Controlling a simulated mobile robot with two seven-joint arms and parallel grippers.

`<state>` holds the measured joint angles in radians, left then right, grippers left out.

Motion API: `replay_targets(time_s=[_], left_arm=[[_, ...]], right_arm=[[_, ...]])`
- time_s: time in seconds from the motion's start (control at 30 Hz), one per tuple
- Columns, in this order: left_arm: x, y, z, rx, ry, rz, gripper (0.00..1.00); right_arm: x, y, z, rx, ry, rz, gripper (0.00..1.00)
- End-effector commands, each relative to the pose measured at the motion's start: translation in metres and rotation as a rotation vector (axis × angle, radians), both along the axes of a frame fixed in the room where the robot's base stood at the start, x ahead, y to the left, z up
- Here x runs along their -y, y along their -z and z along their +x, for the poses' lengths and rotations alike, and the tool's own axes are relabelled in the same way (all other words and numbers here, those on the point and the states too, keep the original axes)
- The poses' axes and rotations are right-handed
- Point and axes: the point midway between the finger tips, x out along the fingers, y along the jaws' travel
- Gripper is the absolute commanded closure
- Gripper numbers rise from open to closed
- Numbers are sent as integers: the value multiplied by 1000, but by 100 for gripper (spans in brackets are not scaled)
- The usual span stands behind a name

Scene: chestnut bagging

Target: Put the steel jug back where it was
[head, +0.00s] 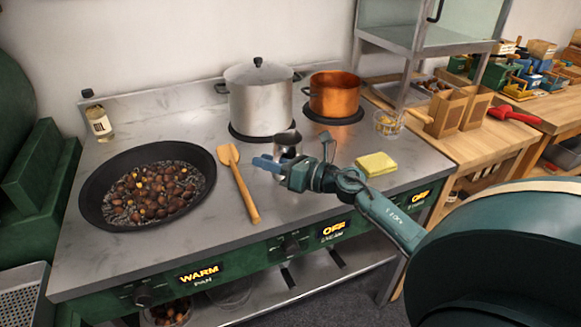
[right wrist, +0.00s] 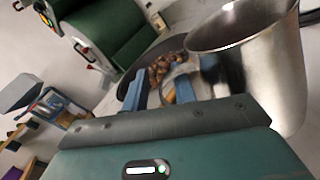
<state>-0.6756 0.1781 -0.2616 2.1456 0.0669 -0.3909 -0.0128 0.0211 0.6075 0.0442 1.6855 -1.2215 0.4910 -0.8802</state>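The small steel jug (head: 287,140) appears upright over the steel worktop, in front of the large pot. Its base is hidden behind my right gripper in the head view. My right gripper (head: 264,163) points left, just in front of the jug. In the right wrist view, the jug (right wrist: 255,65) fills the upper right, close beside the blue fingers. The fingers of my right gripper (right wrist: 162,92) stand apart with a visible gap. A shiny curved part, perhaps the jug's handle, shows near the fingertips; no firm hold on it is visible. My left gripper is out of view.
A black pan (head: 92,197) of chestnuts sits at left, with a wooden spatula (head: 240,185) beside it. A lidded steel pot (head: 260,98) and a copper pot (head: 334,94) stand behind. A yellow sponge (head: 375,165) lies right of the gripper, near a glass cup (head: 387,122).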

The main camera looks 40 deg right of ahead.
Motion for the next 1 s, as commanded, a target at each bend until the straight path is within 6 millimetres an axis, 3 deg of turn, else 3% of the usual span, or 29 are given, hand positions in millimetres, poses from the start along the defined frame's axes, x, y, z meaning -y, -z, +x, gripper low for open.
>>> replay_targets(time_s=[0.3, 0.5, 0.7, 1.0], left_arm=[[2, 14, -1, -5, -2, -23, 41], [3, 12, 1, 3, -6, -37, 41], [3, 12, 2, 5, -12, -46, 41], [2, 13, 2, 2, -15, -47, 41]], right_arm=[[31, 5, -57, -6, 1, -2, 73], [47, 4, -86, -4, 0, -1, 73], [54, 2, -100, -2, -1, -1, 73], [55, 1, -101, -1, -1, -2, 73]])
